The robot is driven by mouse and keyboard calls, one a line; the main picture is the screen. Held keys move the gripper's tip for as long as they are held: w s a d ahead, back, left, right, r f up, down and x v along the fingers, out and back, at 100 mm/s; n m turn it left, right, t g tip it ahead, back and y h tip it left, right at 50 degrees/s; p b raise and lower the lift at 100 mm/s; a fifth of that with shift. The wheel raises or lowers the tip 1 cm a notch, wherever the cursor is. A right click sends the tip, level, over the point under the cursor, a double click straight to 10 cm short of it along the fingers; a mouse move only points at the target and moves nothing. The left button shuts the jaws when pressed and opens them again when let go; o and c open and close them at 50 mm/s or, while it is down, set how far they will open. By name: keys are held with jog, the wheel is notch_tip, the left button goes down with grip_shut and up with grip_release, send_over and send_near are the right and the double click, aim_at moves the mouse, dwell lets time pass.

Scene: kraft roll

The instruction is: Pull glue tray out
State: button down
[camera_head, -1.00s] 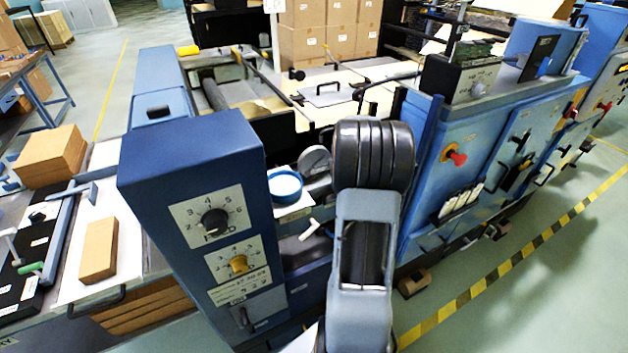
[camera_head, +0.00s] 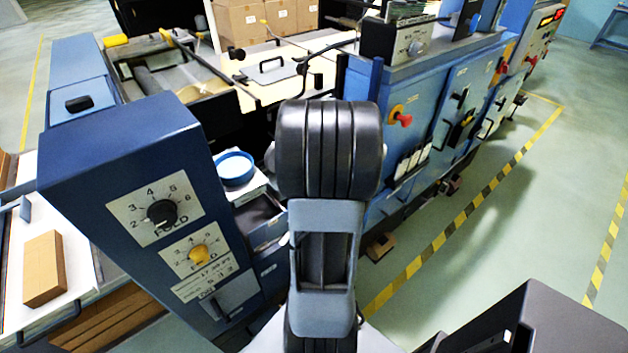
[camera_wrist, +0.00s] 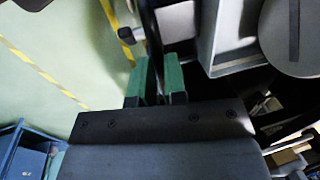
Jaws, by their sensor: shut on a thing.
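My gripper (camera_wrist: 158,84) shows in the wrist view as two green-padded fingers, close together on a dark narrow bar that runs up between them. The bar looks like a handle, but its join to the tray is hard to make out. A light grey, box-like part with a raised edge (camera_wrist: 208,62), which looks like the glue tray, lies just right of the fingers. In the head view, a grey open-topped tray (camera_head: 262,232) shows between the dial cabinet and my arm. My arm hides the gripper and the tray's right end there.
The blue dial cabinet (camera_head: 130,170) stands close left of my arm, with a round blue tub (camera_head: 235,167) behind it. The blue machine panels (camera_head: 410,150) are at the right. Open floor (camera_head: 480,230) with a yellow-black stripe lies to the right.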

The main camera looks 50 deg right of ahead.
jog(key=c, duration=1.2)
grip_release()
jog(key=shift+o, duration=0.2)
notch_tip(320, 180, up, 14)
jog(key=s, duration=0.2)
jog(key=shift+s+a+f, duration=0.2)
jog(key=shift+s+a, duration=0.05)
jog(key=shift+s, duration=0.05)
jog(key=w+a+f+n, duration=0.1)
jog(key=a+f+n, duration=0.1)
jog(key=a+n, duration=0.8)
jog(key=w+a+f+n+t, duration=0.1)
jog(key=a+f+n, duration=0.1)
jog(key=a+n, duration=0.8)
jog(key=a, duration=0.9)
jog(key=shift+a+f+n+t, duration=0.15)
jog(key=shift+f+n+t, duration=0.1)
jog(key=shift+n+t, duration=0.05)
